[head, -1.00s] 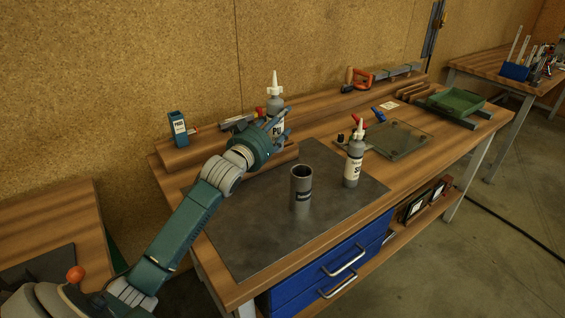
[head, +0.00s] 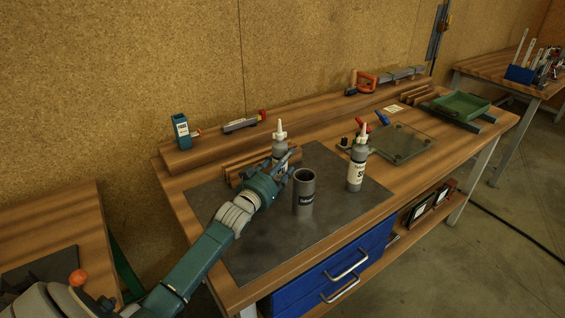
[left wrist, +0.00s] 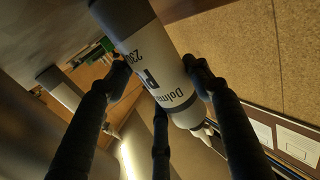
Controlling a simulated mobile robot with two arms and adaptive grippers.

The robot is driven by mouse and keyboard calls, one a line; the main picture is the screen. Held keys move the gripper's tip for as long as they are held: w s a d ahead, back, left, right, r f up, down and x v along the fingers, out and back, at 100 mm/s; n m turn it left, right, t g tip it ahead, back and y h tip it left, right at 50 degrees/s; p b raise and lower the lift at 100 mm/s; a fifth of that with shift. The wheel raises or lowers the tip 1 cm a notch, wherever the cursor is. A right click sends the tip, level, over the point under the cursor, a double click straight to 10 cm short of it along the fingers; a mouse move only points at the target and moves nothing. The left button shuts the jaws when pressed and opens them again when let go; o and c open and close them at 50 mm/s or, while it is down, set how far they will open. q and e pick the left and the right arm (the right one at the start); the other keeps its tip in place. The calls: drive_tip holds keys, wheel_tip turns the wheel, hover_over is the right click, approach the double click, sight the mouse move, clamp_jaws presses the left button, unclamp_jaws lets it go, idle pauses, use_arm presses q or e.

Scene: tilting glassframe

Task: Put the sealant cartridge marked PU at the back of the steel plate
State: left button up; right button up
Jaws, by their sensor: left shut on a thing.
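The sealant cartridge marked PU (head: 279,151), grey and white with a white nozzle, stands upright in my left gripper (head: 282,172). The gripper's fingers are shut around it, and it fills the left wrist view (left wrist: 152,60), where part of its lettering shows. It is over or at the back part of the dark steel plate (head: 262,243). Its lower end is hidden behind the gripper, so I cannot tell whether it touches the plate. My right gripper is not in view.
A dark labelled tube (head: 304,193) stands on the plate just right of my gripper. Wooden strips (head: 240,170) lie behind the plate. The plate's front part is clear.

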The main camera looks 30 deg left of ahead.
use_arm(q)
drive_tip(key=o, duration=1)
drive_tip(key=shift+f, duration=0.1)
drive_tip(key=o, duration=0.4)
drive_tip(key=shift+o, duration=0.2)
drive_tip(key=shift+s, duration=0.25)
drive_tip(key=s, duration=0.7)
drive_tip(key=s+d+b, duration=0.1)
drive_tip(key=s, duration=0.3)
drive_tip(key=shift+s+d, duration=0.1)
drive_tip(key=shift+s, duration=0.15)
